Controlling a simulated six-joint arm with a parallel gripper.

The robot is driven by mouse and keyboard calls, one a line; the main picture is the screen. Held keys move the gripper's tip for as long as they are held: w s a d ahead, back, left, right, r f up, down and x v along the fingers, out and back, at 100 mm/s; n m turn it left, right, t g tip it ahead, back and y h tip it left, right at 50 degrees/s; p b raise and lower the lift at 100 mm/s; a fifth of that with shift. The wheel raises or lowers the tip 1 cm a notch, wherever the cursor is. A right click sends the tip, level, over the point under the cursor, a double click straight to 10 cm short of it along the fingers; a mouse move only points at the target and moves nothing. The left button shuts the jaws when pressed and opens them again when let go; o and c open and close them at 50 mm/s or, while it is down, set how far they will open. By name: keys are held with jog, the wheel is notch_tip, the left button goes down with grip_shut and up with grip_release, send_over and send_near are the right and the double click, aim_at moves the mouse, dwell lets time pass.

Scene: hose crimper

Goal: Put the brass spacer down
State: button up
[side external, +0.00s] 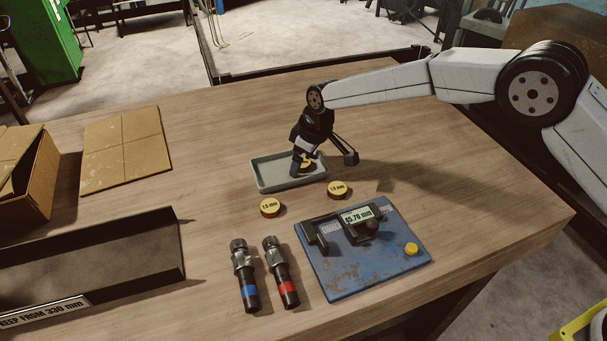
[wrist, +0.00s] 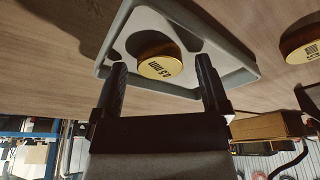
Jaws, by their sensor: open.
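A round brass spacer (wrist: 158,64) with a gold top and a dark printed label lies flat in the shallow grey tray (wrist: 112,48). In the side view the spacer (side external: 306,164) is partly hidden by my gripper, and the tray (side external: 262,179) stands on the wooden bench. My gripper (wrist: 161,65) is open, its two dark fingers apart on either side of the spacer with visible gaps. In the side view my gripper (side external: 304,166) is low over the tray.
Two more brass spacers (side external: 270,208) (side external: 338,190) lie on the bench before the tray. A blue plate (side external: 365,276) carries a caliper reading 45.70 mm (side external: 358,215) and a small yellow disc (side external: 411,249). Two hose fittings (side external: 245,278) (side external: 281,275) lie nearby. A dark trough (side external: 100,260) lies left.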

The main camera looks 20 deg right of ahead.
jog(key=shift+r, duration=0.15)
jog(key=v, duration=1.2)
dwell(0.5)
jog(key=s+d+f+m, duration=0.2)
jog(key=s+d, duration=0.6)
jog(key=s, duration=0.1)
jog(key=s+d+f+m+h, duration=0.1)
jog(key=s+d+f+m, duration=0.1)
jog(key=s+d, duration=0.6)
jog(key=s+d+f+m+h, duration=0.1)
jog(key=s+d+m, duration=0.3)
jog(key=s+d, duration=0.4)
jog(key=shift+s+d+f, duration=0.2)
jog(key=shift+s, duration=0.4)
jog(key=shift+s+d+f, duration=0.15)
jog(key=shift+s+f, duration=0.1)
jog(key=shift+s, duration=0.35)
